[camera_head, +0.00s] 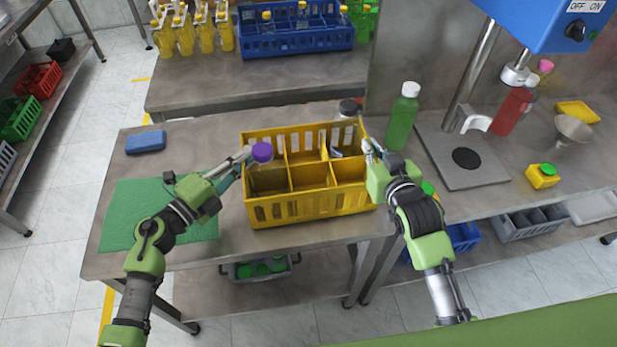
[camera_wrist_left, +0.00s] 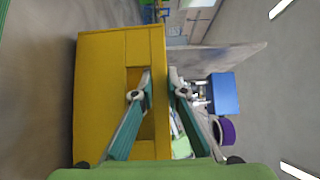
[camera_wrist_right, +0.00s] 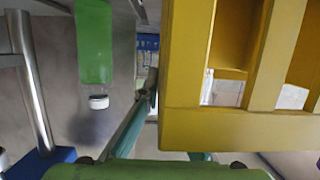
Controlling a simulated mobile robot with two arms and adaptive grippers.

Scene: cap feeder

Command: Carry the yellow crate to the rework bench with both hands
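The yellow crate (camera_head: 312,208) stands upright over the middle bench (camera_head: 270,244); I cannot tell whether its base touches the top. It has several compartments and slotted sides. A purple-capped bottle (camera_head: 262,153) shows at its left end, and the front compartments look empty. My left gripper (camera_head: 247,155) is at the left end wall, with one finger on each side of the rim in the left wrist view (camera_wrist_left: 160,92). My right gripper (camera_head: 370,150) is at the right end. In the right wrist view one finger is beside the crate (camera_wrist_right: 225,135) and the other is mostly hidden behind it.
A green mat (camera_head: 150,225) and blue block (camera_head: 146,141) lie left of the crate. A green bottle (camera_head: 403,120) and dark-lidded jar (camera_head: 348,108) stand close on the right and behind. A rear bench (camera_head: 200,85) holds a blue crate (camera_head: 290,43) and yellow bottles. A press stands right.

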